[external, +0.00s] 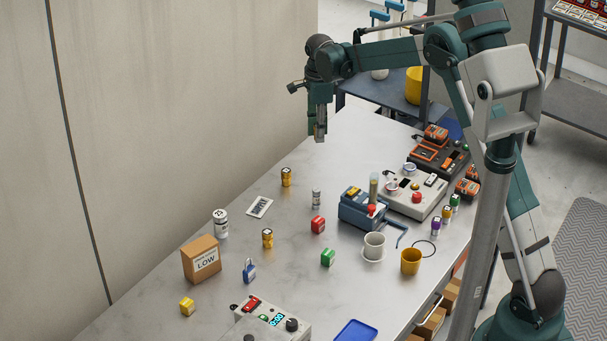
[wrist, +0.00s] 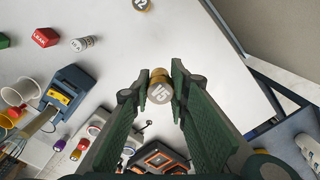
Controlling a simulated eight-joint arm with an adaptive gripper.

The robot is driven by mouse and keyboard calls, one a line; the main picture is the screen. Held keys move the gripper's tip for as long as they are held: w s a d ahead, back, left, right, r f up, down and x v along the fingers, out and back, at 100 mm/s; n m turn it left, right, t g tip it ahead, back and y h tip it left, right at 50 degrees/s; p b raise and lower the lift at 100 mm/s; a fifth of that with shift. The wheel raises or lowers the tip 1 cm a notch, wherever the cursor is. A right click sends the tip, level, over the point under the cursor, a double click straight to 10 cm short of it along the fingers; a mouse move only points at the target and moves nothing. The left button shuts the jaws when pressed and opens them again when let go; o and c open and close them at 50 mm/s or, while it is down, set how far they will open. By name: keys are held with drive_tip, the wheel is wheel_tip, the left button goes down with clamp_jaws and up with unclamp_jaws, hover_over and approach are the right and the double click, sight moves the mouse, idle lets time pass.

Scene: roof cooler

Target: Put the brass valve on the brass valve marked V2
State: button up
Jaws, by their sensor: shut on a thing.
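My gripper (external: 319,138) is raised over the far end of the table and shut on a brass valve (wrist: 160,86). The held valve has a pale round top whose mark looks like "V5" or "15" in the wrist view. Another brass valve (external: 286,177) stands upright on the table, lower and to the left of my gripper in the external view. It appears at the top edge of the wrist view (wrist: 141,5), partly cut off, with a mark that looks like V2. A third brass valve (external: 267,238) stands nearer the camera; its mark is too small to read.
A silver can (external: 316,198), a red block (external: 318,225) and a white label card (external: 260,207) lie around the standing valve. A blue device (external: 362,210) and a grey panel (external: 414,195) stand to the right. The table below my gripper is clear.

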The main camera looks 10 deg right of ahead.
wheel_tip(320, 180, up, 2)
drive_tip(key=p, duration=0.1)
hover_over(286, 171)
drive_tip(key=shift+r, duration=0.15)
drive_tip(key=shift+w+f+p, duration=0.1)
drive_tip(key=shift+f+p, duration=0.2)
drive_tip(key=shift+f, duration=2.85)
drive_tip(key=shift+f, duration=1.9)
drive_tip(key=shift+f, duration=0.1)
drive_tip(key=o, duration=0.8)
drive_tip(key=shift+o, duration=0.7)
